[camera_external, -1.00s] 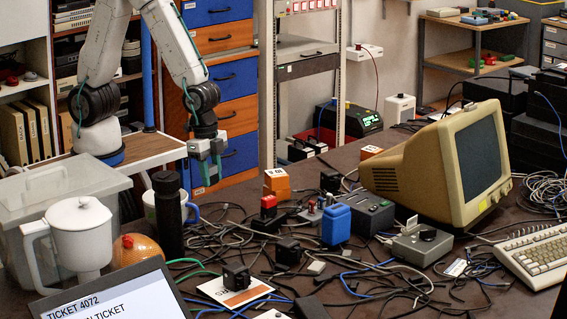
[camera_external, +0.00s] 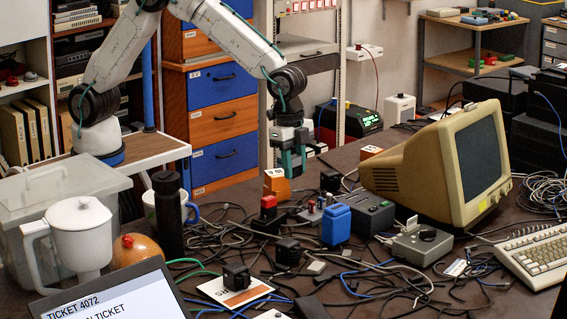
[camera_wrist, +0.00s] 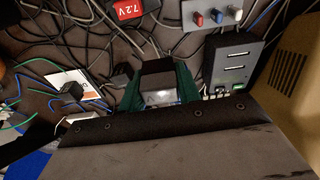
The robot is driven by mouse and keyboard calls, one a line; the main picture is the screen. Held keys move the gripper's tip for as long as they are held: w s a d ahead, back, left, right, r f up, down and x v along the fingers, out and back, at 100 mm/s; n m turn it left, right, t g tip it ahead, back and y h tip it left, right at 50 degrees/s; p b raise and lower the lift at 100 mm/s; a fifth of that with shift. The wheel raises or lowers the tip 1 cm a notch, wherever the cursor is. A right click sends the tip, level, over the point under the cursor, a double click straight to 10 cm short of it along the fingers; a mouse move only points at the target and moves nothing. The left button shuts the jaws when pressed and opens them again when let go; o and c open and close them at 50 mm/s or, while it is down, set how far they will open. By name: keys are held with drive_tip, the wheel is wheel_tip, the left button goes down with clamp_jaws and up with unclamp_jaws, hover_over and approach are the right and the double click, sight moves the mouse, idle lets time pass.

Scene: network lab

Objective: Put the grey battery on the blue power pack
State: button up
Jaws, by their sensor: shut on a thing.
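My gripper (camera_external: 294,160) hangs above the table, left of the monitor and behind the blue power pack. Its green fingers are shut on the grey battery, which shows between them in the wrist view (camera_wrist: 158,82). In the outside view the fingers largely hide the battery. The blue power pack (camera_external: 336,225) stands upright on the table beside a dark grey box (camera_external: 368,215), lower and nearer the camera than my gripper. I cannot make out the pack in the wrist view, where my gripper and its housing cover much of the table.
The beige monitor (camera_external: 440,165) stands right of the pack. An orange block (camera_external: 278,185), a red-topped block (camera_external: 268,206) and a grey knob box (camera_external: 410,243) stand nearby. Loose cables cover much of the table. A white jug (camera_external: 78,240) and dark bottle (camera_external: 168,215) stand left.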

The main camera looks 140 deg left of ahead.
hover_over(339, 208)
drive_tip(key=shift+s+f, duration=0.25)
drive_tip(key=shift+f, duration=0.4)
drive_tip(key=shift+a+f, duration=0.1)
drive_tip(key=shift+f, duration=1.65)
drive_tip(key=shift+f, duration=0.1)
drive_tip(key=o, duration=1)
